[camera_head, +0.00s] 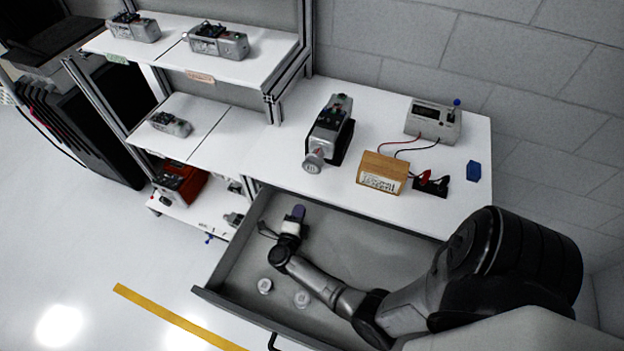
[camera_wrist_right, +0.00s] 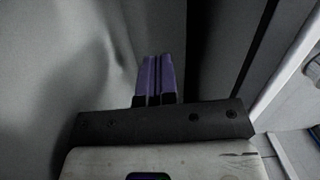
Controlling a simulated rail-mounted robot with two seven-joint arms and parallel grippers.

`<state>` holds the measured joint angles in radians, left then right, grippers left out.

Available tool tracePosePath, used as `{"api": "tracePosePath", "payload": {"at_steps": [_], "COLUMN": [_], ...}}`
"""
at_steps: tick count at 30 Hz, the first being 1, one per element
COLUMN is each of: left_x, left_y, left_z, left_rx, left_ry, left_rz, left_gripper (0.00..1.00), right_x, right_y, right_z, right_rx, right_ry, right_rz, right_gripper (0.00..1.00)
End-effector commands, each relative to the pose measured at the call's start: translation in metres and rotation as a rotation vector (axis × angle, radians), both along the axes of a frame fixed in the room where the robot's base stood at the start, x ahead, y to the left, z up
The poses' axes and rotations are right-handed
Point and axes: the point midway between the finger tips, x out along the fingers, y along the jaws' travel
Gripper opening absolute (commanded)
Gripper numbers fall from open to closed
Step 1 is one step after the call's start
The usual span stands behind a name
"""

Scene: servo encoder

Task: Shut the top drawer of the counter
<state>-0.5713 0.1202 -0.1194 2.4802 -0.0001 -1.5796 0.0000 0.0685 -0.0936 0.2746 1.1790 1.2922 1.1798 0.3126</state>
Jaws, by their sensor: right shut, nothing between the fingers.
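The top drawer (camera_head: 228,307) of the white counter (camera_head: 395,120) stands pulled out, its grey inside showing. Its dark front panel runs along the lower edge of the head view, with a black handle (camera_head: 272,341) partly in view. My right arm reaches across the drawer from the right. My right gripper (camera_head: 297,212) is over the drawer's back left part, near its left side. In the right wrist view its purple fingers (camera_wrist_right: 155,80) are together and empty, with a grey surface on the left and a dark panel on the right. Contact with the drawer cannot be told. My left gripper is out of view.
Two small round pieces (camera_head: 265,286) (camera_head: 302,299) lie in the drawer. On the counter are a grey motor device (camera_head: 329,130), a wooden block (camera_head: 382,172), a meter box (camera_head: 433,121) and a blue piece (camera_head: 473,171). Shelves (camera_head: 190,130) stand at left; floor before them is clear.

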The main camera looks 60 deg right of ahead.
Motion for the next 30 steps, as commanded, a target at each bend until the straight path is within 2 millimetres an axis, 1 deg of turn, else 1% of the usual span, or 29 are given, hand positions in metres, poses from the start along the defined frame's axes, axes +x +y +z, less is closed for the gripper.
{"api": "tracePosePath", "payload": {"at_steps": [1,3,8,11,18,24,30], "left_x": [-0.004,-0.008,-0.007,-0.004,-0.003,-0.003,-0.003], "left_y": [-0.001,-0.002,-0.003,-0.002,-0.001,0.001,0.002], "left_z": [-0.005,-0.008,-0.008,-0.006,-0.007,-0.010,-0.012], "left_rx": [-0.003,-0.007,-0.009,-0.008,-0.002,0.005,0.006], "left_ry": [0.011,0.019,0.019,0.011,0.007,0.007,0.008], "left_rz": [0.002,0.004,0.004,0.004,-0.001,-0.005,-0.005], "left_gripper": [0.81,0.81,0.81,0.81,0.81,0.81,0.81], "right_x": [-0.003,-0.008,-0.011,-0.010,-0.006,-0.003,-0.001], "right_y": [-0.001,-0.003,-0.012,-0.025,-0.070,-0.104,-0.129], "right_z": [-0.004,-0.006,-0.006,-0.006,-0.006,-0.006,-0.006], "right_rx": [0.008,0.016,0.020,0.018,0.016,0.018,0.019], "right_ry": [-0.024,-0.048,-0.070,-0.070,-0.068,-0.069,-0.068], "right_rz": [-0.036,-0.075,-0.111,-0.112,-0.110,-0.109,-0.109], "right_gripper": [0.00,0.00,0.00,0.00,0.00,0.00,0.00]}}
